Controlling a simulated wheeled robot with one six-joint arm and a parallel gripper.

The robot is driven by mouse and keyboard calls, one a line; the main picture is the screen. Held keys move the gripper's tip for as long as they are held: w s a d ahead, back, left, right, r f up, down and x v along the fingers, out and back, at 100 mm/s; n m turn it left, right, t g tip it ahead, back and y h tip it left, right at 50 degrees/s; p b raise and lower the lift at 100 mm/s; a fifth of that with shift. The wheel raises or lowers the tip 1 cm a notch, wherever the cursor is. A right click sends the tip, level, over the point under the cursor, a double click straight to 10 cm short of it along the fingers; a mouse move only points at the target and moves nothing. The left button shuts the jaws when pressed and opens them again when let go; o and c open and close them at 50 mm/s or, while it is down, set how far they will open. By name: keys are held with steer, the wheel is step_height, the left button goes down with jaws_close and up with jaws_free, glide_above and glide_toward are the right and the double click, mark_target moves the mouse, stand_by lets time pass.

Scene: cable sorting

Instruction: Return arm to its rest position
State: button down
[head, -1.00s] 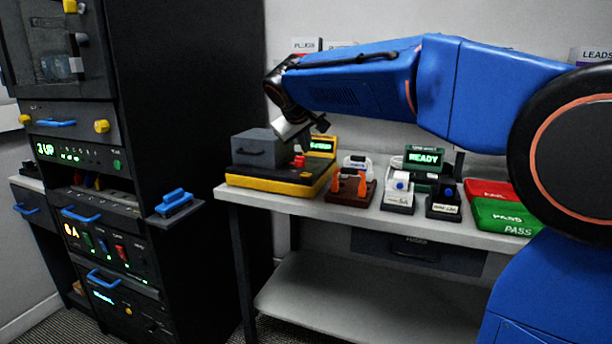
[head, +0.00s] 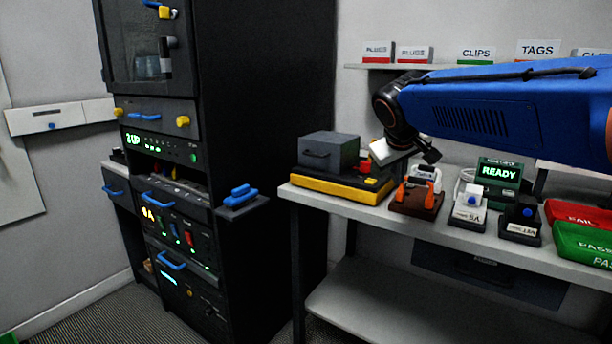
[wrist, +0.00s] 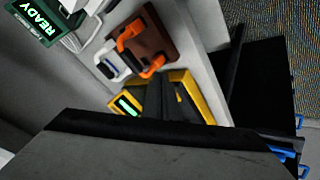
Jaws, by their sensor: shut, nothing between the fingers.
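My arm reaches in from the right in the head view, with blue links and a black wrist. My gripper (head: 430,153) hangs above the bench, in front of the wall and over the area of the yellow-and-black tester and the brown holder. It is shut and empty. In the wrist view its dark fingers (wrist: 172,100) lie close together, with the yellow tester (wrist: 203,97) behind them. The brown holder with orange parts (head: 418,198) stands on the bench below the gripper.
The bench (head: 450,235) carries a yellow-and-black tester with a grey box (head: 332,150), a READY display (head: 498,170), small labelled stands, and red (head: 580,213) and green (head: 583,245) trays. A tall black cabinet (head: 270,100) stands left. A labelled shelf (head: 480,67) is behind.

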steer(key=s+d+f+m+g+y, duration=0.1)
steer(key=s+f, duration=0.6)
steer(key=s, duration=0.3)
steer(key=s+d+f+m+y, duration=0.1)
steer(key=s+f, duration=0.6)
steer(key=s, duration=0.4)
steer(key=s+d+f+m+g+y, duration=0.1)
steer(key=s+f, duration=0.6)
steer(key=s, duration=0.4)
steer(key=shift+s+f+g, duration=0.2)
steer(key=shift+f+g, duration=0.1)
steer(key=shift+d, duration=0.1)
